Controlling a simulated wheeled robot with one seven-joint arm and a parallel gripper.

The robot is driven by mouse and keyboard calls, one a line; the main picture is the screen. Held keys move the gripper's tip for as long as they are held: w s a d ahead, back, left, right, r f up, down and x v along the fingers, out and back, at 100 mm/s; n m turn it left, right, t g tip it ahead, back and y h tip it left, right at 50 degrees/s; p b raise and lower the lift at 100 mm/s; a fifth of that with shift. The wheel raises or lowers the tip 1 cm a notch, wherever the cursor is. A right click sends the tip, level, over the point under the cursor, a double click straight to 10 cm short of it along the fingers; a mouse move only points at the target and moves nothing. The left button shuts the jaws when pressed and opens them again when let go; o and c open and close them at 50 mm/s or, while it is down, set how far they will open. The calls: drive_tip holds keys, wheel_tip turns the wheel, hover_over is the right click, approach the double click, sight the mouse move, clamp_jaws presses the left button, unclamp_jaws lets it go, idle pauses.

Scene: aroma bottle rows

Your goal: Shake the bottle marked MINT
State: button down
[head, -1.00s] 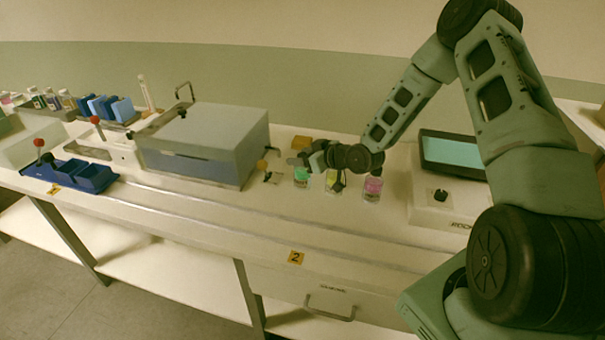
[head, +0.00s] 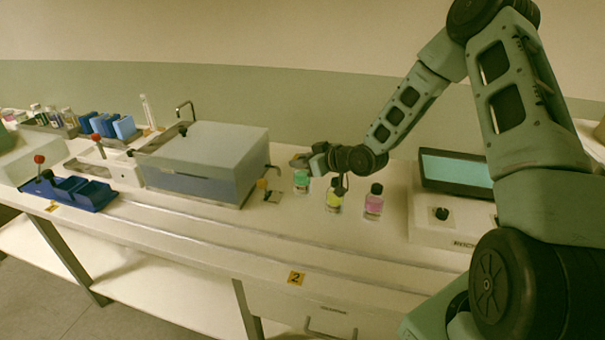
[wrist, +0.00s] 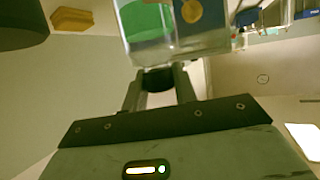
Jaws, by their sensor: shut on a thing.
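My gripper (head: 312,165) is shut on the black cap (wrist: 157,80) of the bottle with green contents (head: 301,181). In the wrist view this clear bottle (wrist: 146,20) fills the top middle, with a round orange mark on its side; I cannot read a name. In the head view it appears slightly above the bench. A bottle with yellow contents (head: 334,201) and one with pink contents (head: 374,205) stand upright to its right, both black-capped. My gripper's wrist partly hides the yellow one's surroundings. No MINT lettering is legible.
A grey lidded box (head: 205,165) stands left of the bottles. A device with a screen (head: 455,170) stands to their right. Blue trays (head: 75,192) and more bottles (head: 52,115) are farther left. The bench front (head: 300,235) is clear.

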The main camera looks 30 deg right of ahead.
wheel_tip(320, 180, up, 6)
drive_tip(key=shift+f, duration=0.2)
wheel_tip(320, 180, up, 6)
drive_tip(key=p, duration=0.4)
drive_tip(key=shift+f+p, duration=0.2)
drive_tip(key=shift+p, duration=0.15)
